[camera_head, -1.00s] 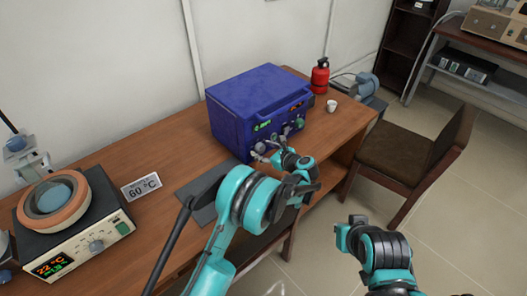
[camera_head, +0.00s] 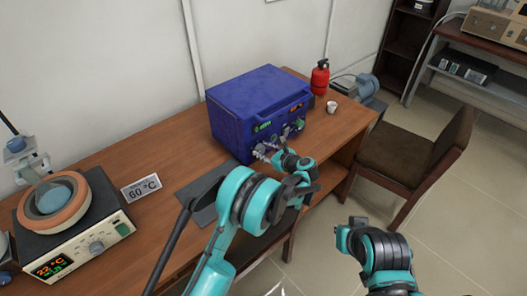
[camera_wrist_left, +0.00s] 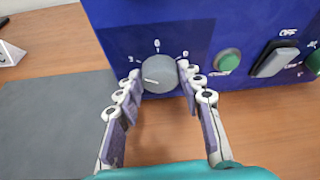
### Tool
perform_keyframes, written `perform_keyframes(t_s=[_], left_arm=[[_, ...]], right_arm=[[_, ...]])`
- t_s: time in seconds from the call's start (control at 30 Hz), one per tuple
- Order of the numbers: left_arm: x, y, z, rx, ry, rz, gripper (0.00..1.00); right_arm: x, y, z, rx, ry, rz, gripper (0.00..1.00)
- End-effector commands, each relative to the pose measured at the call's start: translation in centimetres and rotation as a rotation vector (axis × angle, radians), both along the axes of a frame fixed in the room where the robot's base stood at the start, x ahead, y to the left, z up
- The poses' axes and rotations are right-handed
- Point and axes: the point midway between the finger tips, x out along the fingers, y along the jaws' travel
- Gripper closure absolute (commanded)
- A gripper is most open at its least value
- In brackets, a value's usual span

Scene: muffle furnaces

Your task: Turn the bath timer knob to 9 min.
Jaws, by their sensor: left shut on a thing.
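The blue box-shaped device (camera_head: 258,100) stands on the wooden table, with knobs and small displays on its front. In the left wrist view, a round grey knob (camera_wrist_left: 159,73) sits on its blue front panel. A pale pointer line on the knob points to the left. A "0" is printed above it and a "3" at upper left; the mark at upper right is hard to read. My left gripper (camera_head: 266,152) is at the device's lower front. Its fingers (camera_wrist_left: 159,81) close on both sides of the knob. My right gripper (camera_head: 350,235) is off the table, with its fingers unclear.
A green button (camera_wrist_left: 227,61) and a grey switch (camera_wrist_left: 275,58) are right of the knob. A dark mat (camera_head: 203,196) lies before the device. A heating unit (camera_head: 75,235) and a 60 °C sign (camera_head: 141,188) are left. A white cup (camera_head: 332,107) and red extinguisher (camera_head: 320,77) are right.

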Motion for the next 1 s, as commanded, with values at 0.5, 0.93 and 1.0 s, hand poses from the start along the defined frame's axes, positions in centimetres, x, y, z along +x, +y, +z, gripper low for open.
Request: perform_keyframes(t_s=[0.5,0.93,1.0], left_arm=[[-0.01,0.05,-0.01,0.0,0.0,0.001,0.91],[-0.01,0.05,-0.01,0.0,0.0,0.001,0.42],[-0.01,0.05,-0.01,0.0,0.0,0.001,0.42]], right_arm=[[0.0,0.0,0.0,0.0,0.0,0.0,1.0],[0.0,0.0,0.0,0.0,0.0,0.0,1.0],[0.0,0.0,0.0,0.0,0.0,0.0,1.0]])
